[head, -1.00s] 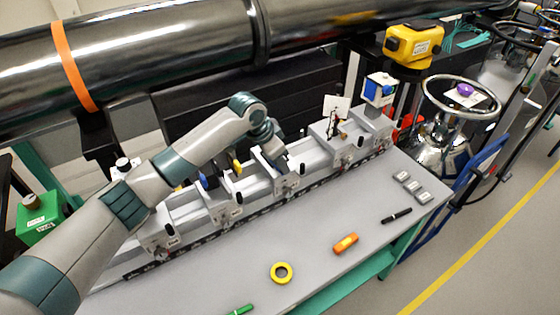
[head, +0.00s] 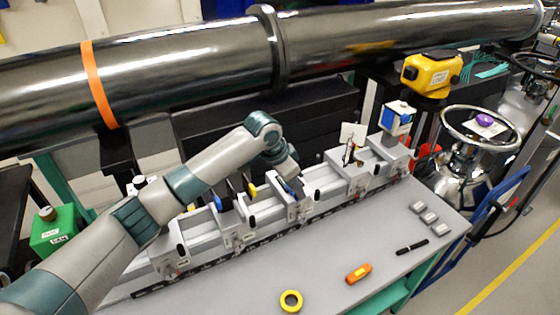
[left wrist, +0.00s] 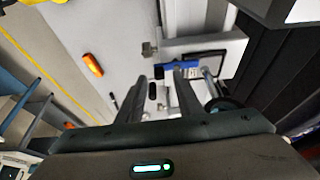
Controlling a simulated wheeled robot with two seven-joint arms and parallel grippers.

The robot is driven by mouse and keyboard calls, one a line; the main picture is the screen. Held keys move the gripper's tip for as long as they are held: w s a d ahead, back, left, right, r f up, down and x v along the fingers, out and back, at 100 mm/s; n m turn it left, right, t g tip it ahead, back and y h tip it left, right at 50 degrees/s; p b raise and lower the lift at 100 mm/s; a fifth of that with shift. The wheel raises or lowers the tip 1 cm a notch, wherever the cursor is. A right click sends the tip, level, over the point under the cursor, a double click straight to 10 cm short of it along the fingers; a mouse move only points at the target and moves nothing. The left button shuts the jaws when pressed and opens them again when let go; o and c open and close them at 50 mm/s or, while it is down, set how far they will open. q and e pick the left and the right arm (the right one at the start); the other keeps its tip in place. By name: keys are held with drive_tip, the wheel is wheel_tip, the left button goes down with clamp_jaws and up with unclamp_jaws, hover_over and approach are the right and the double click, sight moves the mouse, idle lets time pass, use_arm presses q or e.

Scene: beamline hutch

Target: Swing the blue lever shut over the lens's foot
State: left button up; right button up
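My left gripper (head: 291,172) is over the rail of grey carriers. In the left wrist view its two dark fingers (left wrist: 160,86) are apart with nothing held between them. The blue lever (left wrist: 180,66) lies just beyond the fingertips, close to the right finger. In the head view a bit of blue (head: 288,188) shows on the carrier below my gripper, partly hidden by it. A dark-framed, pale plate (left wrist: 203,63), perhaps the lens, sits beside the lever. I cannot tell whether the fingers touch the lever. The lens's foot is not clearly seen. My right gripper is out of view.
Other carriers along the rail hold a yellow part (head: 252,190) and a blue-sided box (head: 397,117). A large black pipe (head: 180,70) runs behind.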

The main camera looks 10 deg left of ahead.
use_arm(q)
drive_tip(key=b+v, duration=0.5)
drive_tip(key=v, duration=1.1)
drive_tip(key=shift+d, duration=0.1)
